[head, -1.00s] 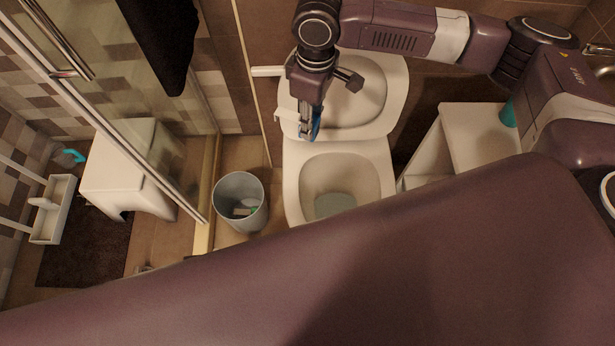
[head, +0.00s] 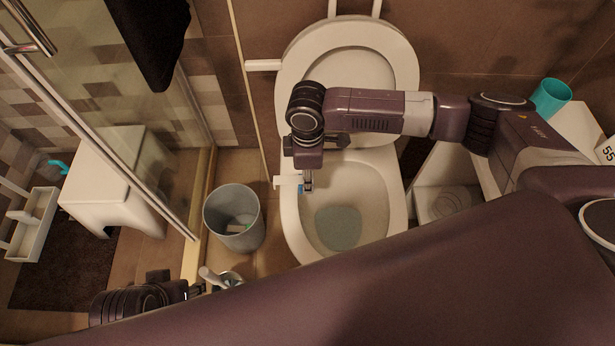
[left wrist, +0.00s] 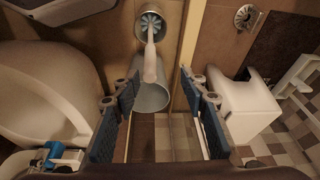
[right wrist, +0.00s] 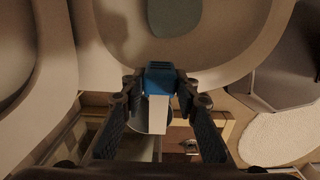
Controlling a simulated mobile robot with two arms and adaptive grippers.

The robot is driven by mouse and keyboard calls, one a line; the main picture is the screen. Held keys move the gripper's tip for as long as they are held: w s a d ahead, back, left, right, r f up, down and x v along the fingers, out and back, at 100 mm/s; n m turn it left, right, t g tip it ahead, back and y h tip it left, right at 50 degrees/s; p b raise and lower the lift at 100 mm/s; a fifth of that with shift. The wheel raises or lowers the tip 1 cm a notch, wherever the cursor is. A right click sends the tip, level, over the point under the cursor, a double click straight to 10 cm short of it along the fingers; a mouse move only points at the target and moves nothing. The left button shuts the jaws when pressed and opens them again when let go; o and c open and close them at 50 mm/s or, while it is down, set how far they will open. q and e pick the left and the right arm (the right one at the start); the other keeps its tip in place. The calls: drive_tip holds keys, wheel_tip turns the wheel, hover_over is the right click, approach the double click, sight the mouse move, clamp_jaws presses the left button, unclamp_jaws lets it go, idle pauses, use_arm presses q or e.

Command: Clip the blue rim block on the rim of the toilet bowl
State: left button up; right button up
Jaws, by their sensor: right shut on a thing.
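The toilet bowl (head: 398,200) stands open, with the seat and lid (head: 410,75) raised behind it. The blue rim block (right wrist: 160,72) has a white clip (right wrist: 158,112). My right gripper (head: 307,188) is shut on the block at the bowl's left rim. In the right wrist view the blue part lies near the rim's inner edge and the clip points outward. I cannot tell whether the clip touches the rim. The block also shows low at left in the left wrist view (left wrist: 55,149). My left gripper (left wrist: 157,85) is open and empty, left of the bowl.
A grey bin (head: 234,215) stands left of the bowl. A toilet brush (head: 212,277) in its holder is near my left gripper.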

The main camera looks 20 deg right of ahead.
use_arm(q)
drive_tip(key=shift+f, duration=0.1)
drive_tip(key=shift+f+p, duration=0.7)
drive_tip(key=shift+f, duration=1.35)
use_arm(e)
drive_tip(key=shift+f+b, duration=0.6)
drive_tip(key=shift+f, duration=0.75)
drive_tip(key=shift+f+b, duration=0.45)
drive_tip(key=shift+f, duration=0.75)
use_arm(q)
wheel_tip(320, 180, up, 6)
drive_tip(key=shift+s+r, duration=0.25)
drive_tip(key=shift+s, duration=0.1)
use_arm(e)
drive_tip(key=shift+f, duration=0.35)
